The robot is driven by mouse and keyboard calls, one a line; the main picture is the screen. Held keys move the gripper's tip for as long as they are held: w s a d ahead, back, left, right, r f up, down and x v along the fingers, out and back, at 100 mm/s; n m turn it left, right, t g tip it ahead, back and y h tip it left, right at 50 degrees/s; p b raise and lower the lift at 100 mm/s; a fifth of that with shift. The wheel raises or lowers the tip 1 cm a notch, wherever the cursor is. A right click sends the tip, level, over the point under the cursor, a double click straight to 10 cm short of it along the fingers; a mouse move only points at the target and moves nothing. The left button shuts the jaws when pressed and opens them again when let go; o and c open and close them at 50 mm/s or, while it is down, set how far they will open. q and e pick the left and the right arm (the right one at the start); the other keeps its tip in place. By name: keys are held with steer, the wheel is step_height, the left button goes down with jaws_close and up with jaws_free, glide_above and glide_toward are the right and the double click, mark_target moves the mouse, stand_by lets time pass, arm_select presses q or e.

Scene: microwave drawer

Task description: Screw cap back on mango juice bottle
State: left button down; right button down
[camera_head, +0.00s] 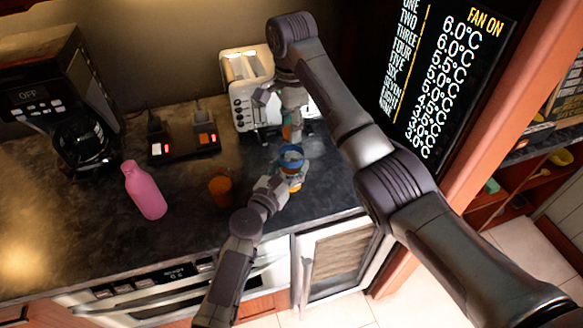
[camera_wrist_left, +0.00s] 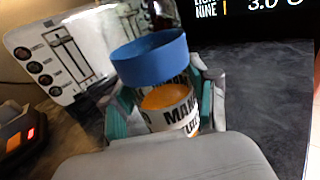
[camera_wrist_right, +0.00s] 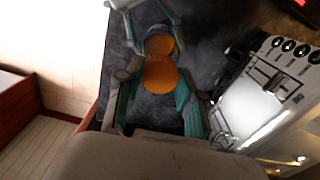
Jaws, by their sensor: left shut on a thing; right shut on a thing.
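The mango juice bottle (camera_head: 293,186) stands upright over the counter, with orange contents and a printed label that shows in the left wrist view (camera_wrist_left: 175,115). My left gripper (camera_head: 278,187) is shut around it. A wide blue ring or cap (camera_head: 291,157) is at the bottle's top, slightly tilted in the left wrist view (camera_wrist_left: 150,58); I cannot tell whether it is seated. My right gripper (camera_head: 290,124) is above, shut on what appears to be the cap. An orange disc (camera_wrist_right: 160,76) shows between its fingers in the right wrist view. The fingers hide much of the contact.
A white toaster (camera_head: 240,103) stands close behind the grippers. An orange cup (camera_head: 220,187) and a pink bottle (camera_head: 144,190) are to the left.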

steer(key=c, duration=0.6)
jaws_free()
steer(key=shift+c, duration=0.2)
step_height(320, 180, up, 12)
arm_select(q)
steer(key=shift+c, duration=1.2)
jaws_free()
steer(key=shift+s, duration=0.1)
steer(key=v, duration=1.2)
